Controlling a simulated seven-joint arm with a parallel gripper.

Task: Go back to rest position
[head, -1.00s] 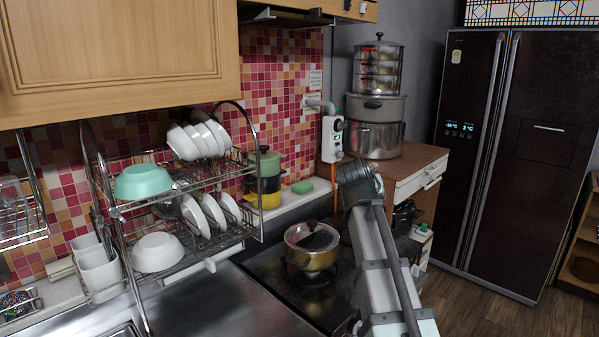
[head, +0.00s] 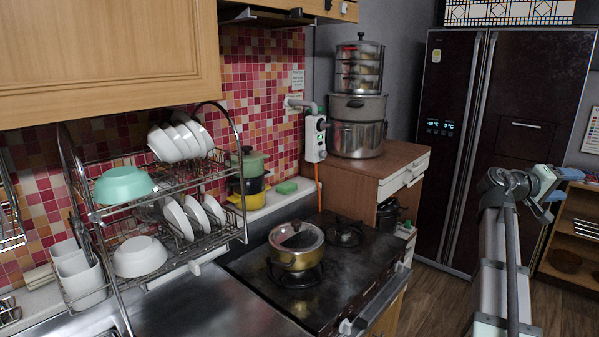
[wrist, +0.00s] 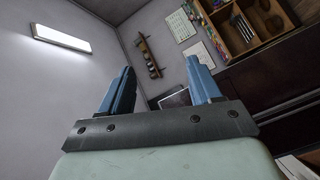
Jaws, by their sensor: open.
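My gripper (wrist: 160,66) is open, with two blue fingers wide apart and nothing between them. In the wrist view it points toward the upper walls and the ceiling area, touching nothing. My arm stands at the right side of the head view, in front of the fridge and clear of the stove.
A stove (head: 345,280) carries a lidded pot (head: 296,248). A dish rack (head: 190,255) with bowls and plates is at left. Stacked steel pots (head: 358,138) stand on a wooden counter (head: 385,160). The dark fridge (head: 470,130) and a wooden shelf (head: 575,235) are near my arm.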

